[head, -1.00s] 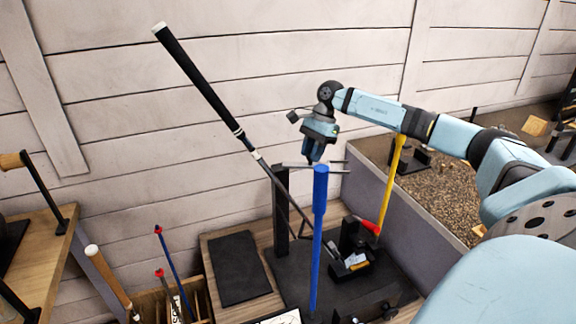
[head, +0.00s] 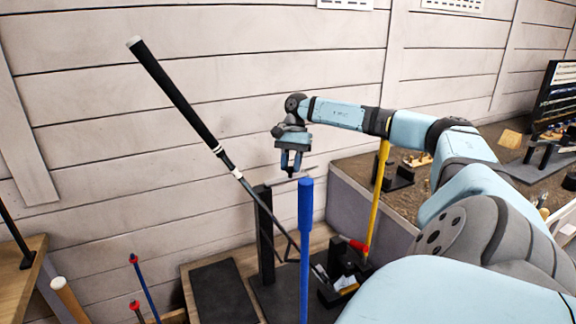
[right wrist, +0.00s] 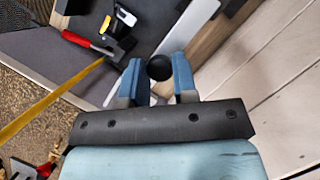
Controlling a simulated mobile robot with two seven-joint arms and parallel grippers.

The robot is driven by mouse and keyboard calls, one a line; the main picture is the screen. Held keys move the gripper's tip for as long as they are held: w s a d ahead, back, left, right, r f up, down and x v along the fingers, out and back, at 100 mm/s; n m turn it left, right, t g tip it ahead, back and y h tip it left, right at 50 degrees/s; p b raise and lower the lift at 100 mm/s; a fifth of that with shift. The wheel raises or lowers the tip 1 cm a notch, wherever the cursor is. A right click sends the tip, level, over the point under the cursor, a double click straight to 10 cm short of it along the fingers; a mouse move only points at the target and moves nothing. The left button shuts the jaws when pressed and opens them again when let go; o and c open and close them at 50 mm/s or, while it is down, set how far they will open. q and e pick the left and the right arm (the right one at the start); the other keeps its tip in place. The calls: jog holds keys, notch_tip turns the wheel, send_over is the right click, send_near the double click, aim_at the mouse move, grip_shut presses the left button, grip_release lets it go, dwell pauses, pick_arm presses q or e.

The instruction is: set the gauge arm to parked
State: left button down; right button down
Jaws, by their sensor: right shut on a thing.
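The gauge arm (head: 309,171) appears to be the thin grey bar at the top of the black post (head: 264,240) in the head view. My right gripper (head: 291,170) points down at this bar, just left of the blue upright's top. In the right wrist view, my right gripper (right wrist: 159,82) has its blue fingers on either side of a round black knob (right wrist: 159,68) and is shut on it. The knob seems to belong to the gauge arm; the fingers hide part of the bar. My left gripper is not in view.
A blue upright (head: 305,240) stands close in front of the post. A club with a black grip (head: 175,92) leans at left. A yellow shaft (head: 376,200) and a red-handled clamp (head: 358,246) are at right. A dark mat (head: 222,292) lies at lower left.

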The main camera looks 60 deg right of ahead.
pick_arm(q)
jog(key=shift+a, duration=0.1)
pick_arm(e)
jog(key=c, duration=1.1)
grip_release()
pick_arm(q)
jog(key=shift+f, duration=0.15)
pick_arm(e)
jog(key=shift+o, duration=1)
jog(key=shift+w+d+r, duration=0.1)
jog(key=shift+d+r, duration=0.05)
jog(key=shift+r, duration=0.15)
pick_arm(q)
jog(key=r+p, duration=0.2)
jog(key=p, duration=0.1)
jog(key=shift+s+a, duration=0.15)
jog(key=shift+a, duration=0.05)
pick_arm(e)
jog(key=v, duration=1.3)
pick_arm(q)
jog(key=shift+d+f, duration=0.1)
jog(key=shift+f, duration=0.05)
